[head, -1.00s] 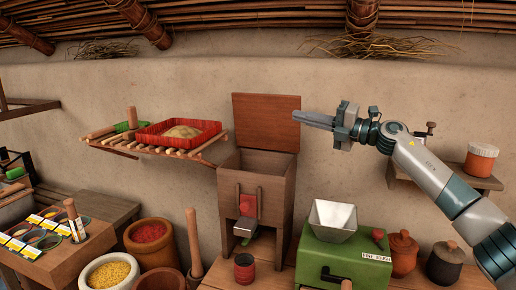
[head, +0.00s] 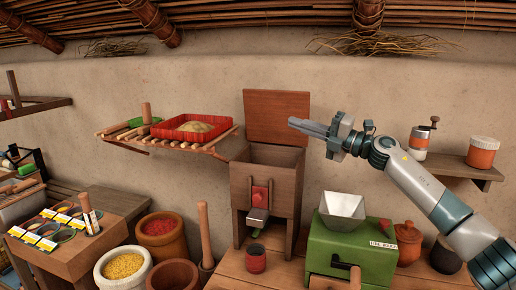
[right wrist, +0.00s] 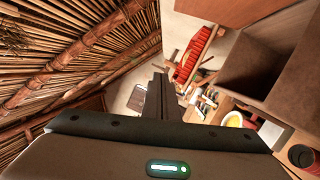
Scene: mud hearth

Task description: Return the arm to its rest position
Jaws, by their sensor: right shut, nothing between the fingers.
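My right gripper (head: 308,126) is shut and empty. In the head view it points left, raised in front of the wall, just right of the open lid of the wooden bin. In the right wrist view its closed fingers (right wrist: 159,97) show at the middle, with nothing between them. My right arm comes in from the lower right corner of the head view. My left gripper is not in view.
The wooden bin (head: 262,188) with its raised lid (head: 276,117) stands below and left of the gripper. A green mill (head: 350,250) with a metal hopper stands below the arm. A slatted shelf (head: 170,143) holds a red tray (head: 187,135) of grain. A wall shelf (head: 455,170) is behind the arm.

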